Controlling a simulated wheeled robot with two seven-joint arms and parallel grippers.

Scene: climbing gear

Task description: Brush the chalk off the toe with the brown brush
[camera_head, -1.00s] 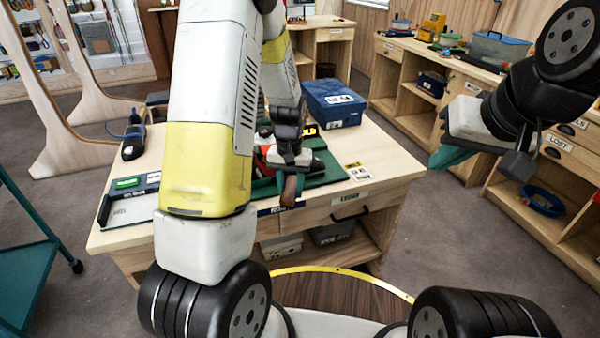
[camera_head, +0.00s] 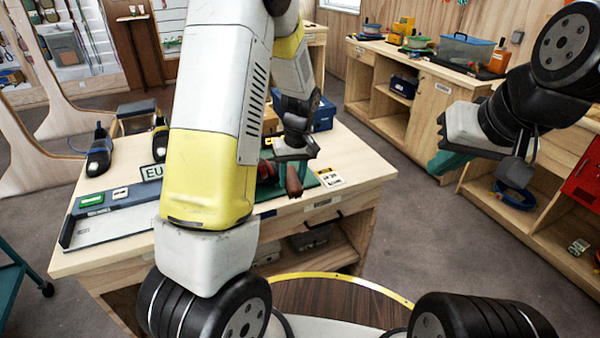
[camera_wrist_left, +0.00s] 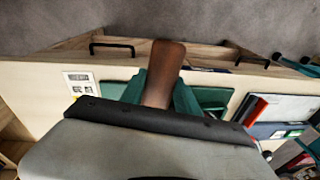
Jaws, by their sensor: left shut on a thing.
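My left gripper (camera_head: 293,158) is shut on the brown brush (camera_head: 294,182), whose brown end sticks out below the fingers. In the left wrist view the brush (camera_wrist_left: 164,72) stands between the teal fingers (camera_wrist_left: 160,92). It is held above the front part of the workbench, over or near a green mat (camera_head: 328,164). A red thing (camera_head: 265,169) beside the gripper is mostly hidden by my left arm; I cannot tell if it is the shoe with the toe. No chalk is discernible. My right gripper (camera_head: 450,160) hangs away from the bench at the right, its opening unclear.
The workbench (camera_head: 345,150) also bears a blue box (camera_head: 323,115), a label card (camera_head: 330,178), a flat measuring board (camera_head: 110,225) and dark shoes (camera_head: 99,153) at the left. Shelving with bins (camera_head: 467,52) stands at the right. Open floor lies between.

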